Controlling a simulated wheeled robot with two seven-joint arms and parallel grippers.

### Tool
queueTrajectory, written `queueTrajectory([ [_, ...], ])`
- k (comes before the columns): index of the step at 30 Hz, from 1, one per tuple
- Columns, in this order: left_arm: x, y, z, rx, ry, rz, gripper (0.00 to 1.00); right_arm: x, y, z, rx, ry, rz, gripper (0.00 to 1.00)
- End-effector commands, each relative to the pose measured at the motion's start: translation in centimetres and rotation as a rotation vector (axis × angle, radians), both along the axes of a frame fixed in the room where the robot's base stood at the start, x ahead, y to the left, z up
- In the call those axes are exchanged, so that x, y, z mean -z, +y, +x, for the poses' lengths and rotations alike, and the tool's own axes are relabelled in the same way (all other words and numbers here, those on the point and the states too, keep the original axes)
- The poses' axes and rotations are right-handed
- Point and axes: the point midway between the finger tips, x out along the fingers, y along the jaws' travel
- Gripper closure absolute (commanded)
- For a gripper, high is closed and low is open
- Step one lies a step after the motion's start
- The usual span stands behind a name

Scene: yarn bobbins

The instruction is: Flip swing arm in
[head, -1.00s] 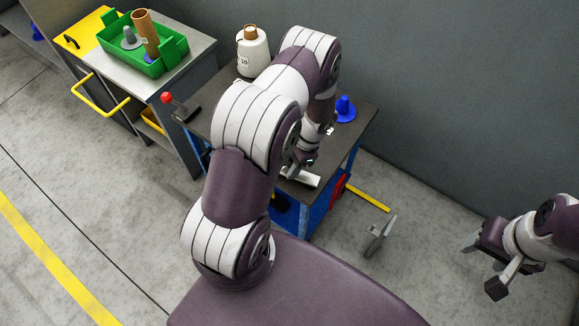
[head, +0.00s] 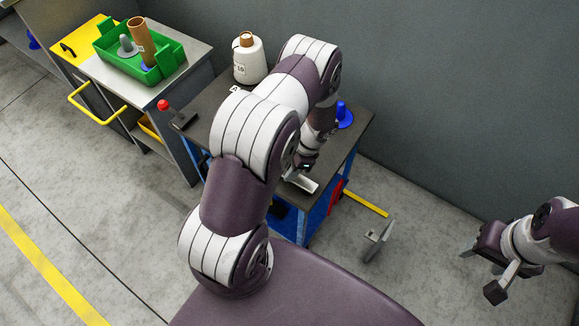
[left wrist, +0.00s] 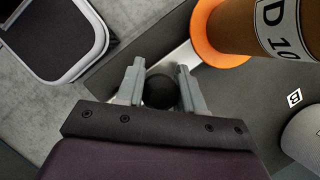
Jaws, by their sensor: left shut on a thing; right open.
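My left gripper (left wrist: 160,70) has its two grey fingers on either side of a dark round knob (left wrist: 160,93) and is shut on it. A flat metal bar (left wrist: 182,57), likely the swing arm, shows beyond the knob and runs toward an orange disc (left wrist: 222,54) with a brown tube (left wrist: 262,22) labelled D 10. In the head view my left gripper (head: 303,172) is low at the front edge of the dark-topped table, by a pale plate (head: 301,183). My left arm hides much of the table there, and the knob. My right gripper (head: 481,272) is open and empty at the right, above the floor.
The dark-topped table (head: 352,138) carries a white bobbin (head: 249,62), a blue cone (head: 343,116) and a red-knobbed lever (head: 163,105). A grey side table (head: 187,52) holds a green bin (head: 168,70). A grey metal piece (head: 377,243) stands near a yellow bar (head: 366,204).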

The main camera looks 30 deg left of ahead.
Motion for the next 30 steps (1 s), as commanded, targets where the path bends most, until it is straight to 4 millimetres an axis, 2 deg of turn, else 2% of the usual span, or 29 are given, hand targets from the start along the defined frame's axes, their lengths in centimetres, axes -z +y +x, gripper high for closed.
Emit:
queueTrajectory([
  [7,-0.2,0.1,0.3,0.001,-0.006,0.001,1.00,0.0,0.0,0.0,0.000,0.000,0.000,0.40],
  [8,-0.2,0.1,0.3,0.001,-0.006,0.001,0.60,0.0,0.0,0.0,0.000,0.000,0.000,0.40],
  [9,-0.2,0.1,0.3,0.001,-0.006,0.001,0.47,0.0,0.0,0.0,0.000,0.000,0.000,0.40],
  [10,-0.2,0.1,0.2,0.001,-0.006,0.001,0.40,0.0,0.0,0.0,0.000,0.000,0.000,0.40],
  [20,-0.5,-0.1,0.3,-0.001,-0.005,0.000,0.40,-0.1,0.0,0.0,0.000,0.000,0.000,0.40],
  [23,-2.2,-0.5,0.8,0.000,-0.006,0.002,0.40,-0.2,0.0,0.0,0.000,0.000,0.000,0.40],
  [30,-8.2,-2.4,2.5,0.001,-0.007,0.001,0.40,-0.3,0.0,0.0,0.000,0.000,0.000,0.40],
])
